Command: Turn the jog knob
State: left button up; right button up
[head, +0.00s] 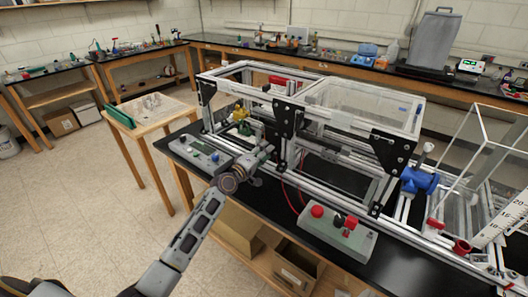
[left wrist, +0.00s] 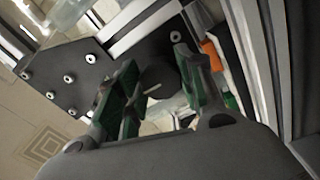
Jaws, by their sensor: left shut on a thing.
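The jog knob (left wrist: 158,74) shows in the left wrist view as a dark round knob with a pale line on it. It sits between the two green-padded fingers of my left gripper (left wrist: 157,92), which is shut on it. In the head view my left arm reaches in from the bottom left, and my left gripper (head: 264,153) is at the front of the extrusion frame (head: 290,100). The knob is hidden there behind the gripper. My right gripper is not in view.
A grey control box (head: 200,153) stands left of my gripper. Another box (head: 335,236) with red controls is to the right, near the black bench's front edge. A blue fitting (head: 419,180) is farther right. A small wooden table (head: 150,112) stands at the left.

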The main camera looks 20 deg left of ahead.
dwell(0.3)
pick_arm(q)
jog(key=o, duration=1)
jog(key=v, duration=1.2)
dwell(0.3)
dwell(0.5)
